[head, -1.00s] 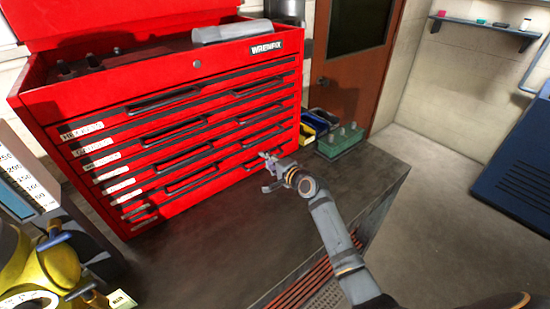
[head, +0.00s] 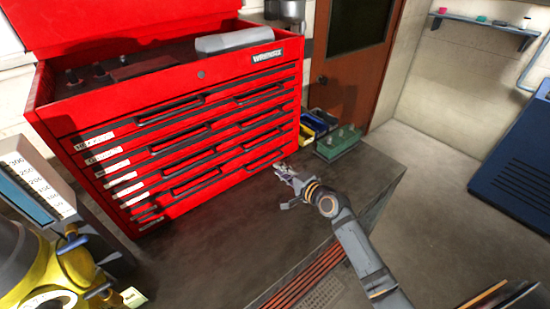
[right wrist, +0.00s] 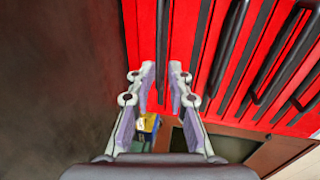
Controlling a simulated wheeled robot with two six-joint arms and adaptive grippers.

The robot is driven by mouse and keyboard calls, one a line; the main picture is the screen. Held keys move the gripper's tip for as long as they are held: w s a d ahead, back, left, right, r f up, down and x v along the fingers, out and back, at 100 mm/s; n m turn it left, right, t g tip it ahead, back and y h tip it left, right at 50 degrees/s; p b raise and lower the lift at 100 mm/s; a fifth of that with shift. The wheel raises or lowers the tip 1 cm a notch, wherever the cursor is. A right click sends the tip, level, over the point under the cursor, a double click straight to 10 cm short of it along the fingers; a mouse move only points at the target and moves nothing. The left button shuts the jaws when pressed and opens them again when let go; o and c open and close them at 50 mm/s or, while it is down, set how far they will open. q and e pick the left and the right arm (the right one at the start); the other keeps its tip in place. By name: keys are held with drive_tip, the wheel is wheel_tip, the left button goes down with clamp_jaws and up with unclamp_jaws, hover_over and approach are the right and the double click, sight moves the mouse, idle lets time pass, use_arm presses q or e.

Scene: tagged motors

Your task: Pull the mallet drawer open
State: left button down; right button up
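The red tool chest (head: 92,112) stands on the bench in the head view, with drawers stacked in its front. All drawers look shut. White labels (head: 117,166) run down the left edge, too small to read, so I cannot tell which is the mallet drawer. My right gripper (head: 281,171) is open and empty, just off the chest's lower right front. In the right wrist view, its fingers (right wrist: 161,78) are apart, with red drawer front and a dark strip (right wrist: 162,40) beyond them. My left gripper is not in view.
Blue and yellow bins (head: 317,124) and a green tray of pegs (head: 338,142) stand right of the chest. A yellow device (head: 75,262) and a scaled box (head: 40,185) stand at the left. The bench top (head: 225,235) before the chest is clear.

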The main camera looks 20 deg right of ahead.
drive_tip(key=shift+p+v, duration=0.6)
drive_tip(key=shift+v, duration=1.15)
drive_tip(key=v, duration=0.7)
drive_tip(key=shift+s, duration=0.25)
drive_tip(key=shift+d+r, duration=0.1)
drive_tip(key=shift+d, duration=0.05)
